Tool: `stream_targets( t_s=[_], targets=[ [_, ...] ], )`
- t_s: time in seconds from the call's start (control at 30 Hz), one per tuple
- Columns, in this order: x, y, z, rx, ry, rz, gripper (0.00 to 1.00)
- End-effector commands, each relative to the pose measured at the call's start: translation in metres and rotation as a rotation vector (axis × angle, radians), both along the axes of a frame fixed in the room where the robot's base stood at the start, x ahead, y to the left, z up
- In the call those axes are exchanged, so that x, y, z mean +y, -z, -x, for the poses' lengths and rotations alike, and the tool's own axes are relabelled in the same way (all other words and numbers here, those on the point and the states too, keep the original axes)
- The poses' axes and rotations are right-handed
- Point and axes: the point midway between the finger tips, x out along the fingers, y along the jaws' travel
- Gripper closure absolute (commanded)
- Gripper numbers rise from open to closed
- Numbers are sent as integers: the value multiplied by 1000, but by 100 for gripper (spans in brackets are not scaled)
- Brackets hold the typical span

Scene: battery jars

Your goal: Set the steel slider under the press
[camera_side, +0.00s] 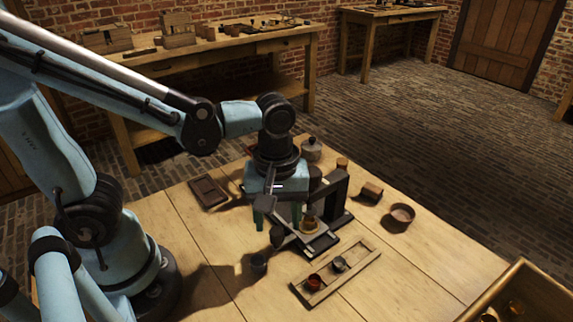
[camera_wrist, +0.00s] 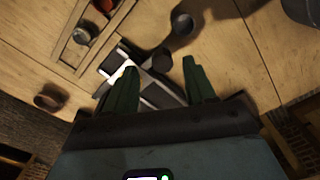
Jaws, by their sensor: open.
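The press (camera_side: 338,192) is a dark upright frame on a low base near the middle of the table. The steel slider (camera_side: 296,236) appears as a pale grey bar at the front of that base, with a dark round knob (camera_side: 277,237) at its near end. It shows in the wrist view (camera_wrist: 150,93), partly hidden by a finger, with the knob (camera_wrist: 162,60) beyond the fingertips. A brass cup (camera_side: 308,226) stands at the slider; its exact seat is unclear. My gripper (camera_side: 277,212) is open and empty above and beside the slider, green fingers (camera_wrist: 160,75) pointing down.
A wooden rack (camera_side: 355,275) holds a red jar (camera_side: 314,282) and a dark jar (camera_side: 339,264) in front. A small grey cup (camera_side: 258,262) stands left of it. A dark tray (camera_side: 208,193) lies behind left.

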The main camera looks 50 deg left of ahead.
Motion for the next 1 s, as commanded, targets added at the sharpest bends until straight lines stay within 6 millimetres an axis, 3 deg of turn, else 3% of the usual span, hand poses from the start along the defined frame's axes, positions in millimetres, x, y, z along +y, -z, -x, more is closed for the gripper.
stream_targets(
  t_s=[0.6, 1.0],
  targets=[
    [0, -77, 0, -1, 1, 2, 45],
    [0, -91, 0, -1, 1, 2, 45]
  ],
)
